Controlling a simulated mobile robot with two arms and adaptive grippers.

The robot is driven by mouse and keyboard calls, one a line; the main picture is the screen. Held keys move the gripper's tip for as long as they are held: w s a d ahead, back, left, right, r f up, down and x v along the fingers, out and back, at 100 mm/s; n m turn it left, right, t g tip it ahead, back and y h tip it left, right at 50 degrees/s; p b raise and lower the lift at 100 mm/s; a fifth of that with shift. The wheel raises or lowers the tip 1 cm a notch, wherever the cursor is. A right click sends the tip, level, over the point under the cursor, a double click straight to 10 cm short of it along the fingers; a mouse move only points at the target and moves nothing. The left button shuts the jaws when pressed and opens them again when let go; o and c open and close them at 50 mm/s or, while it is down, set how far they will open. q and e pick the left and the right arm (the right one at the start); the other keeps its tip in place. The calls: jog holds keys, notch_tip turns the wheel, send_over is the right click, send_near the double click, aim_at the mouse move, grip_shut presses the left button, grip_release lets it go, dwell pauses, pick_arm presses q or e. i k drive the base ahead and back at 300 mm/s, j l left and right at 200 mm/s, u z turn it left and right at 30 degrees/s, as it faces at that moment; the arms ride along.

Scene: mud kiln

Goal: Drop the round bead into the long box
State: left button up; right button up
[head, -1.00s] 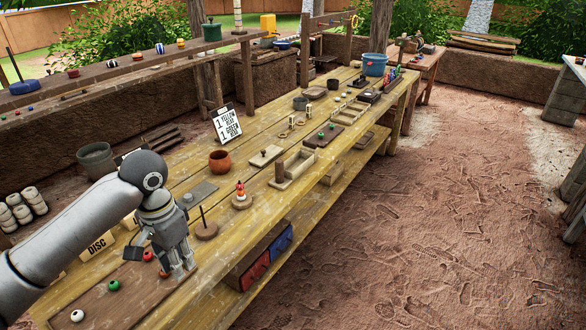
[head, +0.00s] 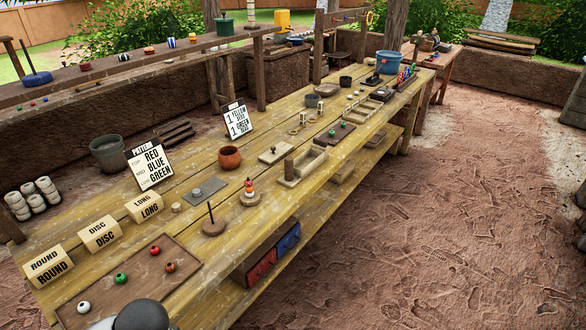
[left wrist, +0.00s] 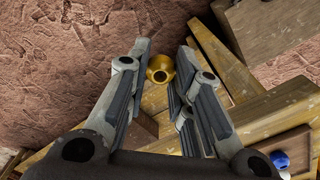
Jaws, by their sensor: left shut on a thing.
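My left gripper (left wrist: 163,66) is shut on a golden-yellow round bead (left wrist: 159,72) with a dark hole, held between its fingertips in the left wrist view. The ground and wooden edges lie behind the bead. In the head view only a dark and grey part of my left arm shows at the bottom edge; its fingers and the held bead are out of that picture. The long box (head: 146,208), a wooden block-like box marked LONG, stands on the bench at left, right of the DISC box (head: 101,235) and ROUND box (head: 49,267). My right gripper is not seen.
A brown tray (head: 105,300) at the bench's near end holds white, green, red and brownish-red beads. A pattern card (head: 150,165) stands behind the long box. A peg on a round base (head: 213,222) and a clay pot (head: 230,158) stand farther right.

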aim_at(302, 166)
jog(key=i+l+u, duration=0.25)
jog(key=i+l, duration=0.25)
jog(key=l, duration=0.2)
jog(key=i+l+u, duration=0.15)
jog(key=l, duration=0.2)
jog(key=i+l+u, duration=0.1)
jog(key=i+l, duration=0.15)
jog(key=l, duration=0.15)
